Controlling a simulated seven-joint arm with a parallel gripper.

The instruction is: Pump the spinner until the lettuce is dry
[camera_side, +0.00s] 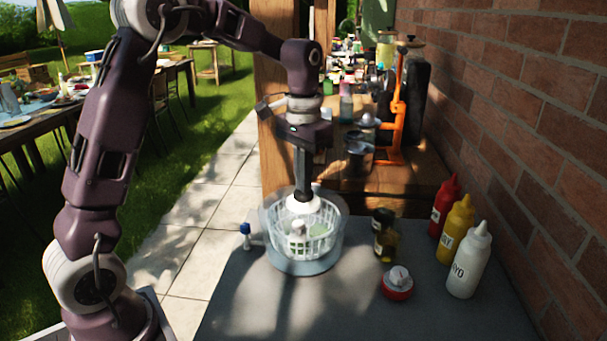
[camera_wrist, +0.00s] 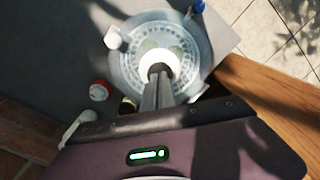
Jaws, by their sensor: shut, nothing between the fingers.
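The salad spinner is a clear round bowl (camera_side: 330,255) with a white slatted basket (camera_side: 318,236) inside. It stands upright on the grey tabletop, and its bowl also shows in the wrist view (camera_wrist: 125,68). Pale green lettuce (camera_side: 290,240) shows dimly through the basket. A round white pump knob (camera_side: 302,207) sits at the centre on top. My gripper (camera_side: 303,194) points straight down with its fingers shut and empty. Its tips are at the top of the knob and appear to touch it. In the wrist view the fingers (camera_wrist: 158,72) cover part of the knob.
Right of the spinner stand a dark jar (camera_side: 384,238), a red-and-white round item (camera_side: 397,283), and red (camera_side: 444,205), yellow (camera_side: 455,228) and white (camera_side: 469,260) squeeze bottles. A blue-topped tap (camera_side: 246,236) is at the left. A brick wall (camera_side: 540,130) bounds the right.

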